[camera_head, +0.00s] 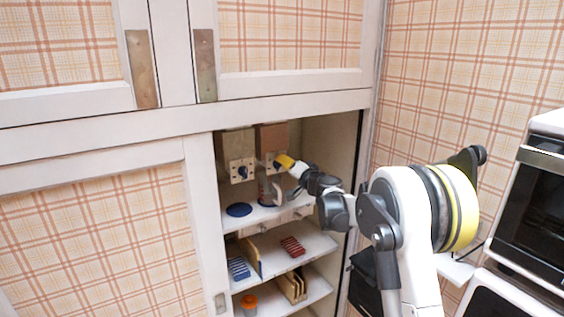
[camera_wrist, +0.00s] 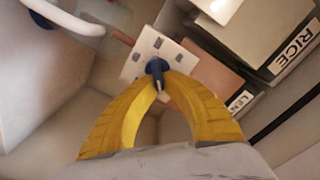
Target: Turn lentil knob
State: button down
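The lentil dispenser is the brown box (camera_head: 272,137) on the right inside the open cupboard; its label, reading "LEN", is partly hidden in the wrist view (camera_wrist: 240,100). Its blue lentil knob (camera_wrist: 157,67) sits on a pale square plate (camera_wrist: 146,48) with dark slots. My gripper (camera_wrist: 160,80) has its two yellow fingers drawn together at the tips, with the knob between them. In the head view my gripper (camera_head: 278,163) reaches in from the right and covers much of that knob.
A second dispenser (camera_head: 238,143), labelled "RICE" (camera_wrist: 297,45) in the wrist view, stands to the left with its own blue knob (camera_head: 242,172). A mug-like cup (camera_head: 264,192) and a blue disc (camera_head: 239,210) are below. The cupboard's right wall (camera_head: 338,150) is close to my arm.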

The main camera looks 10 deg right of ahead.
jog(key=m, duration=0.3)
jog(key=shift+d+f+m, duration=0.1)
jog(key=shift+f+m, duration=0.1)
jog(key=shift+m, duration=0.2)
jog(key=m, duration=0.3)
jog(key=shift+f, duration=0.25)
jog(key=shift+f+m+b, duration=0.1)
jog(key=shift+f+m, duration=0.05)
jog(key=shift+m, duration=1.15)
jog(key=shift+f+m+b, duration=0.1)
jog(key=shift+f+m, duration=0.1)
jog(key=shift+m, duration=1.1)
jog(key=shift+f+m+b, duration=0.1)
jog(key=shift+f+m, duration=0.05)
jog(key=shift+m, duration=1.15)
jog(key=c, duration=1.5)
grip_release()
